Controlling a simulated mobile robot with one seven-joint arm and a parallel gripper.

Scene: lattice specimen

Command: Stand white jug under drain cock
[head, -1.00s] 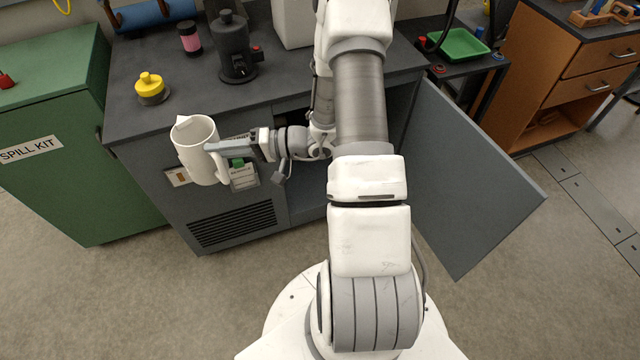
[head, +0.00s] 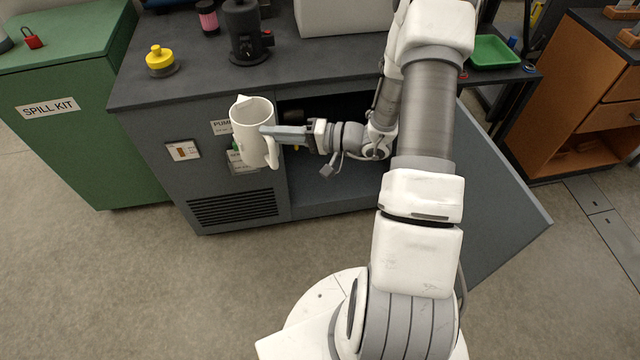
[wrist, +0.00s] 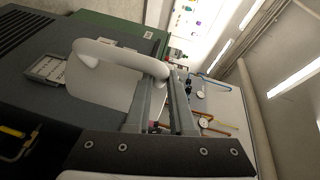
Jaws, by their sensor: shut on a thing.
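The white jug (head: 252,138) is upright in the air in front of the dark grey cabinet, its handle toward the right. My gripper (head: 270,134) is shut on the jug's handle from the right side. In the wrist view the jug (wrist: 100,98) lies sideways in the picture and the gripper's fingers (wrist: 165,105) are at its handle. The jug looks empty from above, though its bottom is not clear. I cannot make out a drain cock for certain; the inside of the open cabinet is dark and partly hidden by my arm.
The cabinet (head: 190,210) has an open door (head: 510,215) swung out at the right. A black pump-like device (head: 246,38), a yellow-capped pot (head: 160,62) and a pink-banded jar (head: 208,18) stand on its top. A green spill kit box (head: 75,130) stands left. The floor in front is clear.

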